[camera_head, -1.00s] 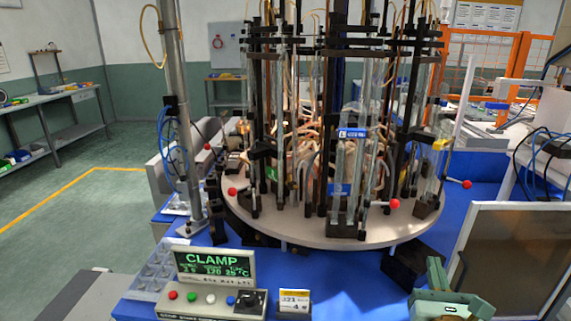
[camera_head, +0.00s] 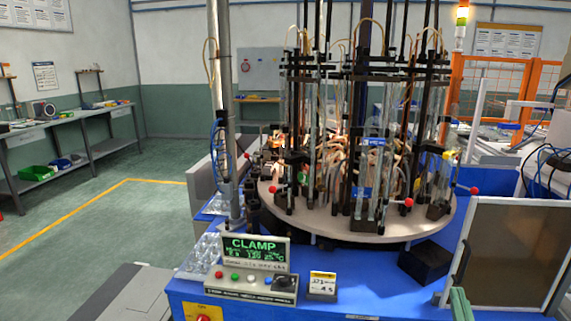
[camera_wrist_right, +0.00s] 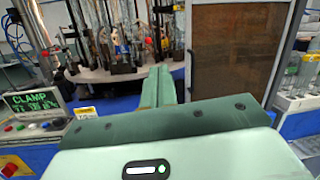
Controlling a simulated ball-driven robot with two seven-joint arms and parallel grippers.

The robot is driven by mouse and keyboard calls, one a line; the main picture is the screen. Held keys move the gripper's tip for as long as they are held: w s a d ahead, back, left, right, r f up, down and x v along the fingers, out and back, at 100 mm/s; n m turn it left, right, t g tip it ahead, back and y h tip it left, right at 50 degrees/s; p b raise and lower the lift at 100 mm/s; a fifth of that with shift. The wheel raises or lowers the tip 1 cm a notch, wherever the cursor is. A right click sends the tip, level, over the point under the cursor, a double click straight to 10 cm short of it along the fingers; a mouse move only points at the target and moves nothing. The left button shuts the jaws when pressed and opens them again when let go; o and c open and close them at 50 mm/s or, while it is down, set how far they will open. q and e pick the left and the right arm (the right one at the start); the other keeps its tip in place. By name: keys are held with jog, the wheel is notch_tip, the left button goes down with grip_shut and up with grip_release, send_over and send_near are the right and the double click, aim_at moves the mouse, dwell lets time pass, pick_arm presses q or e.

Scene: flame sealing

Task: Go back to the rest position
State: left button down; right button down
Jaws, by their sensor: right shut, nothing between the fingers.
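My right gripper (camera_head: 460,303) shows as a small green piece at the bottom right edge of the head view. In the right wrist view its green fingers (camera_wrist_right: 158,85) lie together, shut and empty, pointing toward the round machine table. The round table (camera_head: 330,228) carries several glass tubes (camera_head: 378,165) in black holders and stands beyond the gripper, apart from it. The control box with the CLAMP display (camera_head: 255,250) is to the gripper's left. My left gripper is not in view.
A framed dark panel (camera_head: 515,255) stands at the right, close to the right gripper. A small yellow-white tag stand (camera_head: 322,284) sits by the control box. A black block (camera_head: 425,260) lies on the blue bench top (camera_head: 370,290). Open green floor (camera_head: 150,215) is at the left.

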notch_tip(320, 180, down, 15)
jog(key=w+a+n+y, duration=0.2)
jog(key=n+y, duration=0.4)
jog(key=n, duration=1.5)
jog(key=s+f+n+g+y, duration=0.1)
jog(key=s+f+n+g, duration=0.4)
jog(key=f, duration=0.7)
jog(key=s+f+n+g, duration=0.3)
jog(key=s+f+n, duration=0.35)
jog(key=f, duration=0.65)
jog(key=s+a+f+n+g, duration=0.1)
jog(key=s+f+n+g, duration=0.6)
jog(key=s+f, duration=0.9)
jog(key=s+a+f+n+g, duration=0.1)
jog(key=s+a+g, duration=0.1)
jog(key=s, duration=0.8)
jog(key=s+a+f+n+g, duration=0.1)
jog(key=s+a, duration=0.3)
jog(key=s, duration=0.6)
jog(key=shift+s+a+n+g, duration=0.25)
jog(key=shift+a+n+g, duration=0.15)
jog(key=shift+g, duration=0.2)
